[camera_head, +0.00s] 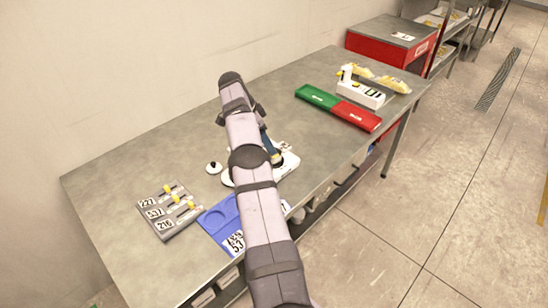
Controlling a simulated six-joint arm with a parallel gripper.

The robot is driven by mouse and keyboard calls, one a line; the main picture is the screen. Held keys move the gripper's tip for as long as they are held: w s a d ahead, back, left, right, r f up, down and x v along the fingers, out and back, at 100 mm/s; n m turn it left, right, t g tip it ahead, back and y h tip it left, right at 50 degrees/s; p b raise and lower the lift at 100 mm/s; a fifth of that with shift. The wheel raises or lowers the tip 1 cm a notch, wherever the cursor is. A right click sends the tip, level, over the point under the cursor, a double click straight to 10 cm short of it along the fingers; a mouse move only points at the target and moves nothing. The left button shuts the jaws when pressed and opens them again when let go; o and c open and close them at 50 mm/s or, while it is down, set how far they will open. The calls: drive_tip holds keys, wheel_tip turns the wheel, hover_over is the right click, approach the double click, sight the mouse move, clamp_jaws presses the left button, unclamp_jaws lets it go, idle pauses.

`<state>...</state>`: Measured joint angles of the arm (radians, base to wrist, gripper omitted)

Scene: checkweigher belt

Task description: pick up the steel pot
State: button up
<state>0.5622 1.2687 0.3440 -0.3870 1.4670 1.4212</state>
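I cannot make out a steel pot for certain. A small round whitish piece with a dark knob (213,168) lies on the grey table (150,160), left of my arm. My arm crosses the middle of the view and bends down behind itself. Its lower end, with my gripper (273,156), is over or beside a white device (289,163) and is largely hidden by the arm. The fingers are too small and covered to tell whether they are open, shut or holding anything.
A grey board with numbered tags and yellow pieces (171,210) and a blue tray (219,217) lie at the near left. A green and red bar (338,108), a white unit (361,95) and yellow packs (393,84) lie at the far right. Bare table stretches along the wall.

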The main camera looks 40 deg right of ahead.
drive_tip(key=shift+x, duration=1.1)
drive_tip(key=shift+p+x, duration=1.3)
drive_tip(key=shift+x, duration=1.3)
drive_tip(key=shift+s+a, duration=0.1)
drive_tip(key=shift+s, duration=0.05)
drive_tip(key=c, duration=1.1)
drive_tip(key=shift+r, duration=0.1)
drive_tip(key=shift+r+b, duration=0.35)
drive_tip(key=shift+r, duration=0.15)
wheel_tip(320, 180, up, 8)
drive_tip(key=shift+f+p, duration=0.1)
drive_tip(key=shift+p, duration=0.45)
drive_tip(key=shift+r+p, duration=0.55)
drive_tip(key=shift+r, duration=0.05)
drive_tip(key=shift+a, duration=0.1)
